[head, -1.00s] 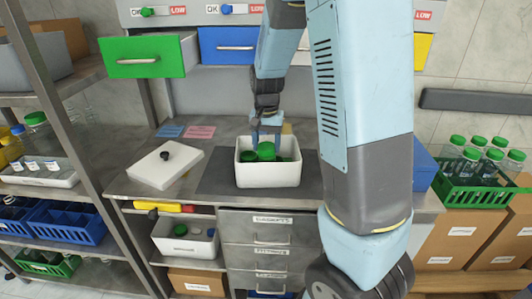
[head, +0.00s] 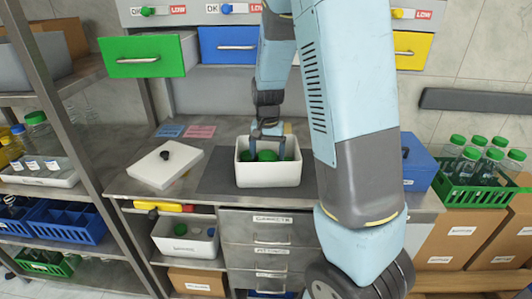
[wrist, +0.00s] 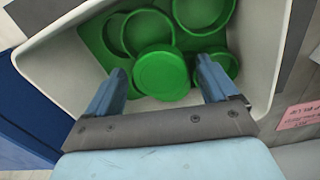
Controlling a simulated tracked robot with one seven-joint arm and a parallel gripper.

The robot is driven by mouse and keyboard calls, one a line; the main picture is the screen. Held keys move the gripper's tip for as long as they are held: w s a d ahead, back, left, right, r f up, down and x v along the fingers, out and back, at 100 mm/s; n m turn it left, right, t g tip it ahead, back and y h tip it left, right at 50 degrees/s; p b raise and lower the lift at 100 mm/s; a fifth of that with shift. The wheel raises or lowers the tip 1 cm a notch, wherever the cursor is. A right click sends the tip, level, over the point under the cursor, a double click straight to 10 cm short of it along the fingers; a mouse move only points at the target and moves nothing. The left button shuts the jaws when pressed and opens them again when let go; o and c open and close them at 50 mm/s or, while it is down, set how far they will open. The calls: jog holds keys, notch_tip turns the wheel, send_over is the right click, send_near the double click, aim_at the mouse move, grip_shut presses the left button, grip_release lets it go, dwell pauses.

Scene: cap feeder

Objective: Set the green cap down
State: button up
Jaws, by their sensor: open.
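The green cap (wrist: 161,73) lies top up in the white bin, on or against other green caps (wrist: 203,12). It also shows in the head view (head: 267,155). My gripper (wrist: 160,78) is open, with its two blue fingers apart on either side of the cap. In the head view my gripper (head: 268,148) reaches down into the white bin (head: 268,177), which stands on a dark mat on the bench. Whether the fingertips touch the cap cannot be told.
A white board with a black knob (head: 165,167) lies left of the bin. An open green drawer (head: 148,56) juts out at upper left. A blue box (head: 420,165) stands at right. A crate of green-capped bottles (head: 478,190) is farther right.

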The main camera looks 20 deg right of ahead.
aim_at(267, 155)
notch_tip(267, 155, up, 12)
jog(key=s+r+n+t, duration=0.2)
jog(key=s+r, duration=0.3)
jog(key=s, duration=0.7)
jog(key=s+r+n+t, duration=0.3)
jog(key=s+r, duration=0.3)
jog(key=s, duration=0.6)
jog(key=shift+a+r+n+t, duration=0.2)
jog(key=shift+a+n+t, duration=0.05)
jog(key=shift+n+t, duration=0.05)
jog(key=shift+s, duration=0.1)
dwell(0.6)
